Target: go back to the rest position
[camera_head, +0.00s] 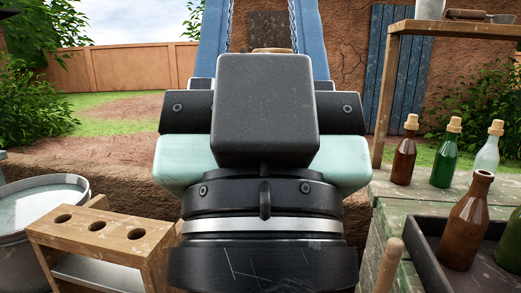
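My arm fills the middle of the view and points away from me. The back of my gripper (263,110) is a dark block with a pale mint body below it. Its fingers are hidden behind this block, so I cannot see whether it is open or shut, or whether it holds anything. A small tan edge (271,50) shows just above the block; I cannot tell what it belongs to.
At right, a green wooden table (386,187) bears several corked bottles and a dark tray (424,247) with a brown bottle (466,225). A wooden shelf (450,28) stands above. At left are a holed wooden rack (120,238) and a metal tub (20,240) of liquid.

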